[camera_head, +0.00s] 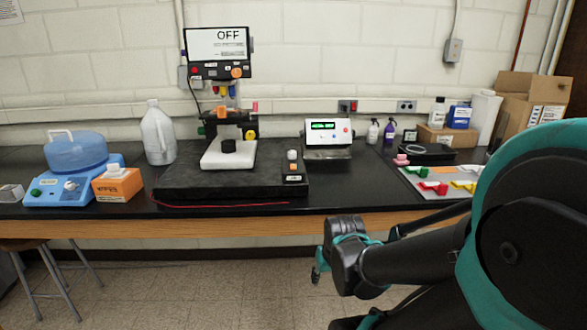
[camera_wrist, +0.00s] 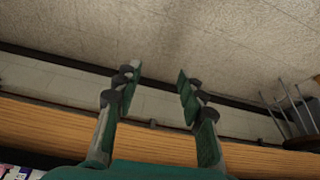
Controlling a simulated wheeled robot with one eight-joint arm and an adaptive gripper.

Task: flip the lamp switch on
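A microscope stand (camera_head: 227,115) is on a black slab on the bench, with a screen (camera_head: 217,43) above it reading "OFF". A small black box (camera_head: 293,172) with a white knob and an orange part sits at the slab's right end. It may be the lamp switch, but I cannot tell its position. My gripper (camera_head: 318,265) is in front of and below the bench edge, well away from the box. In the wrist view my gripper (camera_wrist: 158,72) has its fingers apart with nothing between them. No switch shows there.
A white instrument (camera_head: 328,135) with a green display stands right of the slab. A blue device (camera_head: 74,185), an orange box (camera_head: 118,185) and a white jug (camera_head: 158,135) stand left. A tray of colored parts (camera_head: 425,185) lies right. A stool (camera_head: 45,275) stands lower left.

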